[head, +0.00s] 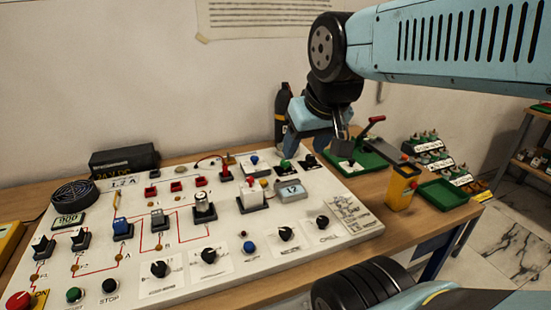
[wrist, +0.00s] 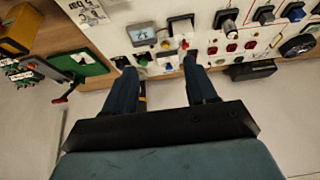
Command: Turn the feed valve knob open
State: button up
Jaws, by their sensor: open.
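Several knobs sit on the white panel (head: 120,285), but I cannot read which is labelled feed valve. Black knobs with pointers (head: 209,255) line its front edge, one of them further right (head: 286,233). The display also shows in the wrist view (wrist: 142,34). My gripper (head: 315,151) is open and empty, above the panel's back right. In the wrist view its fingers (wrist: 160,68) are apart, with the panel's back edge beyond them.
A green base with a red-handled lever (head: 371,124) stands right of the panel. A yellow device (head: 401,190) and a green tray (head: 444,193) are further right. A black box (head: 124,161) is at the back left.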

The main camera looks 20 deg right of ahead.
aim_at(284, 163)
jog(key=u, duration=0.05)
jog(key=k, duration=0.5)
jog(key=u, duration=1.05)
jog(key=k, duration=0.6)
jog(key=z, duration=1.1)
jog(key=i, duration=1)
